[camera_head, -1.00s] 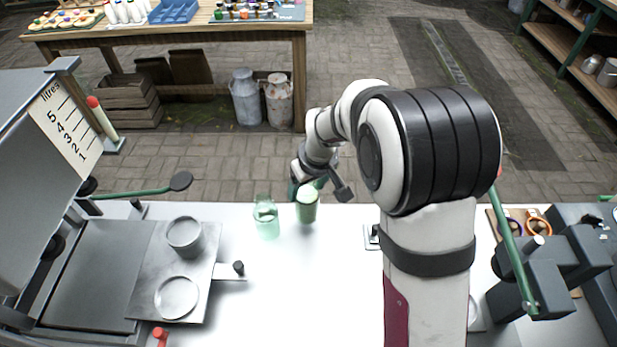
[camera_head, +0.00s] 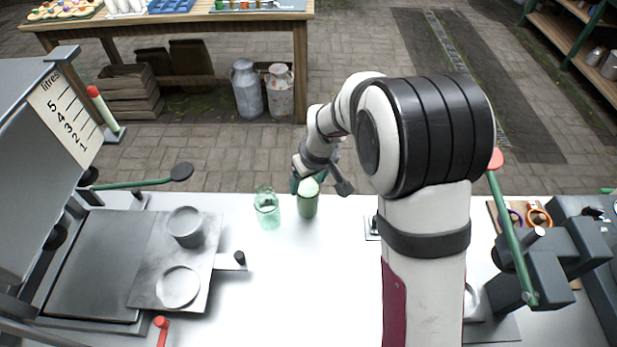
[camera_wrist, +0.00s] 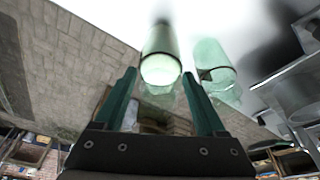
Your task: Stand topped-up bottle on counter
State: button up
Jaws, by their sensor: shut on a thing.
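A green-tinted glass bottle with pale contents (camera_head: 307,203) is upright at the counter's far edge. My gripper (camera_head: 308,182) is shut on its upper part, partly hidden by my arm. In the wrist view the bottle (camera_wrist: 160,45) lies between the dark green fingers of my gripper (camera_wrist: 160,88). I cannot tell whether its base touches the counter. A second, clearer green bottle (camera_head: 267,210) stands just to its left, apart from it; it also shows in the wrist view (camera_wrist: 213,68). The white counter (camera_head: 290,290) lies below both.
On the left, a grey machine with a litres scale (camera_head: 66,122) has a metal tray with a cup (camera_head: 186,227) and a round dish (camera_head: 178,287). A green-handled lever (camera_head: 510,240) stands at the right. The counter's middle front is clear.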

jog(key=shift+f, duration=0.2)
jog(key=shift+f, duration=0.3)
jog(key=shift+f, duration=0.1)
dwell(0.6)
jog(key=shift+f, duration=0.25)
jog(key=o, duration=1.2)
jog(key=shift+c, duration=1.1)
